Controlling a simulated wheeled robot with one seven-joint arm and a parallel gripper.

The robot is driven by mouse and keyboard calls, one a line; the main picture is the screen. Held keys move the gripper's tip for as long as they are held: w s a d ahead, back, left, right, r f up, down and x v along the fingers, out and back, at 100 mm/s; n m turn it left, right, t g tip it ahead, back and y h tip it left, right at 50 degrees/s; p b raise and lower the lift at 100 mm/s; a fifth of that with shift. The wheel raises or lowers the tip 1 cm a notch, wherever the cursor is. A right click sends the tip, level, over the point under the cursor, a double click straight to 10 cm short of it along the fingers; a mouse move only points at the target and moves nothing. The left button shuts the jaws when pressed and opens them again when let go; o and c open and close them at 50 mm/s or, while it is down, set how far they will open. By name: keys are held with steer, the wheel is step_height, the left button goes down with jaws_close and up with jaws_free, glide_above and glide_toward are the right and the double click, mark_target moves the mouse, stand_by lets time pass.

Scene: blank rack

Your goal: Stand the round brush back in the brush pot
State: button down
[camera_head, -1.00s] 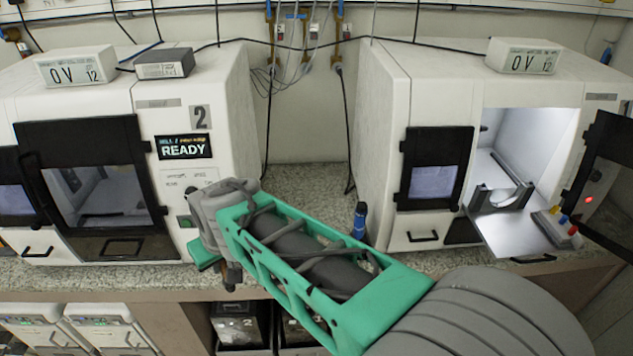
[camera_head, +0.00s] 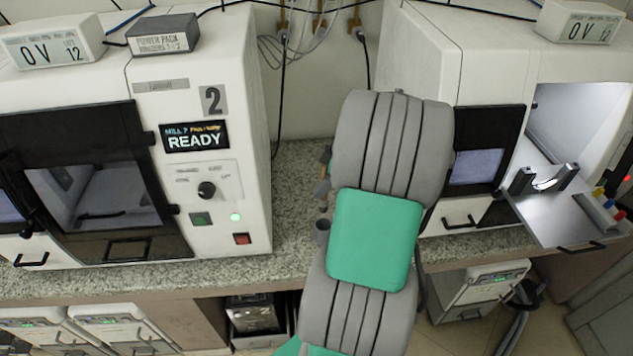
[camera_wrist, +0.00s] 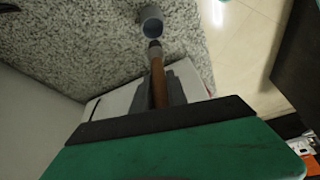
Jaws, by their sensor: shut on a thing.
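The round brush, with a brown handle (camera_wrist: 158,82) and a grey end, is in my gripper (camera_wrist: 159,92) in the wrist view. The grey fingers are shut on the handle. The brush pot (camera_head: 322,230) is a small grey cylinder standing on the speckled counter. It also shows in the wrist view (camera_wrist: 151,20), its dark mouth facing the brush's grey end. The two look close but apart; the exact gap is unclear.
A white mill (camera_head: 215,150) marked 2 stands left of my arm. Another white machine (camera_head: 477,45) stands right, with a metal tray (camera_head: 560,215) pulled out of its open bay. The counter (camera_head: 290,200) is clear between mill and pot. The counter's front edge lies close to the pot.

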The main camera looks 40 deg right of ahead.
mark_target(328, 201)
steer(key=shift+f+b, duration=3.55)
steer(key=shift+f, duration=1.2)
steer(key=c, duration=1.2)
jaws_free()
steer(key=shift+c, duration=0.2)
steer(key=v, duration=0.7)
steer(key=shift+s+d+r, duration=0.1)
steer(key=shift+s+r, duration=0.05)
steer(key=shift+r, duration=0.3)
